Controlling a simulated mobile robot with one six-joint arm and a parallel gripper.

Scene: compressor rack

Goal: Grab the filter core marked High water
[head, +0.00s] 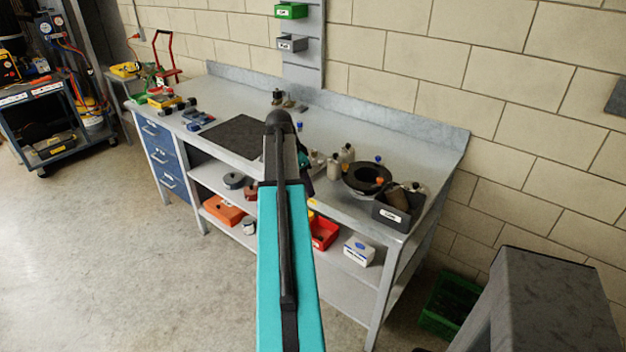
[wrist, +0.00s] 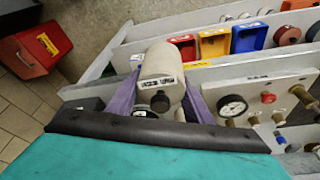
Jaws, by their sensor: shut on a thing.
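A pale beige cylinder, the filter core (wrist: 163,60), shows in the wrist view with a small white label on its near end. The label's print is too small to read with certainty. My gripper (wrist: 158,88) has a purple finger on each side of the core and is shut on it. A round black part sits just below the core's near end; I cannot tell whether they touch.
In the wrist view a pressure gauge (wrist: 232,106) and brass fittings are close on the right. Red, yellow and blue bins (wrist: 250,38) stand behind. A red box (wrist: 42,47) is at far left. The head view shows a cluttered workbench (head: 330,120) with a dark mat (head: 237,137).

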